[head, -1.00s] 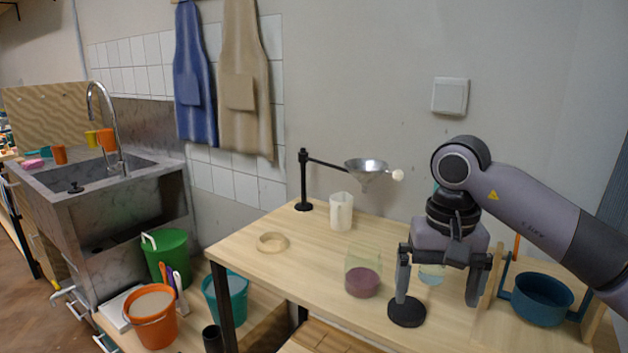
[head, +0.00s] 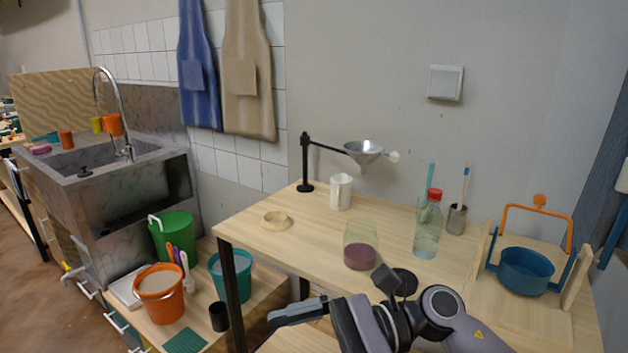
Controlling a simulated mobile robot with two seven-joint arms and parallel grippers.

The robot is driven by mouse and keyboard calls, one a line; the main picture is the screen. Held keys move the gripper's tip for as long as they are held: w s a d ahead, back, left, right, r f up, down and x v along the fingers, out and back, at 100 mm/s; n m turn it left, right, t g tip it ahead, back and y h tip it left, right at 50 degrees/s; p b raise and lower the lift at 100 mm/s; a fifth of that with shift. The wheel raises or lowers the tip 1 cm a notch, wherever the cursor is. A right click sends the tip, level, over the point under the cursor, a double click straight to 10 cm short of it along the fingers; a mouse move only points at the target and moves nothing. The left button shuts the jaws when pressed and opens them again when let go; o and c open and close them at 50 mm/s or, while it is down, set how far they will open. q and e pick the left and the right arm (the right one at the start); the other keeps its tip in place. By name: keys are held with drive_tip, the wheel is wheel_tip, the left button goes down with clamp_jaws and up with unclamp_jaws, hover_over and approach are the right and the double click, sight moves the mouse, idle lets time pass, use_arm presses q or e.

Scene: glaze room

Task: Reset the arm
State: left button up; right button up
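My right arm comes in from the bottom right. Its gripper (head: 330,296) is low in front of the table's near edge, turned to point left. Its fingers are apart with nothing seen between them. Part of the gripper hides the near edge and part of a black disc (head: 407,282) on the table. My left gripper is not in view.
On the table (head: 310,232) stand a glass with purple contents (head: 360,256), a red-capped bottle (head: 428,228), a white jug (head: 341,192), a funnel on a stand (head: 365,151), a wooden ring (head: 277,221) and a blue pot (head: 526,270). Buckets (head: 160,295) stand lower left.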

drive_tip(key=w+d+f+n+t+h, duration=0.2)
drive_tip(key=d+f+n+t, duration=0.25)
drive_tip(key=n+t, duration=1)
drive_tip(key=w+d+f+n+t+h, duration=0.25)
drive_tip(key=d+n+t, duration=0.4)
drive_tip(key=n, duration=1.45)
drive_tip(key=s+d+f+m+g+h, duration=0.2)
drive_tip(key=s+d+f+m+h, duration=0.1)
drive_tip(key=s+f+m, duration=0.2)
drive_tip(key=s+d+f+m+g+h+p, duration=0.1)
drive_tip(key=s+d+f+m+g+h, duration=0.1)
drive_tip(key=f+m, duration=0.6)
drive_tip(key=s+d+f+m+g+h, duration=0.2)
drive_tip(key=s+d+f+m+h, duration=0.2)
drive_tip(key=f, duration=0.5)
drive_tip(key=s+d+m, duration=0.2)
drive_tip(key=s+m, duration=0.1)
drive_tip(key=shift+s+d+h, duration=0.15)
drive_tip(key=shift+s+h, duration=0.2)
